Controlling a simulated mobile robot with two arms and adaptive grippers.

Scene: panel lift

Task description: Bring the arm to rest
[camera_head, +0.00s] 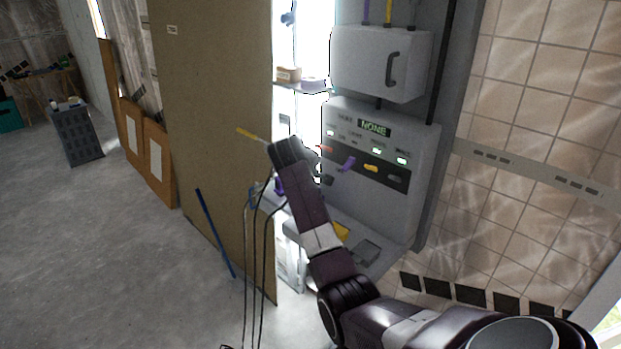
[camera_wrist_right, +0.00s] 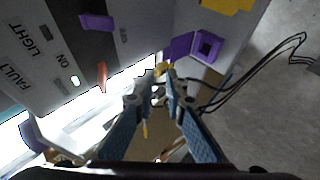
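My right arm enters from the lower right in the head view and reaches up to the control panel. Its gripper (camera_head: 300,155) is near the panel's left edge. In the right wrist view my right gripper (camera_wrist_right: 160,85) has its two blue-padded fingers a little apart, with a gap between the tips. A small yellow piece (camera_wrist_right: 162,68) shows at the tips; I cannot tell whether they touch it. The grey control panel (camera_head: 385,205) has a display reading "NONE", green lights and red, purple, yellow and black levers. My left gripper is not in view.
A tall brown board (camera_head: 215,120) stands left of the panel, with dark cables (camera_head: 256,250) hanging before it. A grey cabinet (camera_head: 375,62) is above the panel. A blue rod (camera_head: 215,233) leans by the board. A grey crate (camera_head: 78,137) stands far left. The left floor is mostly clear.

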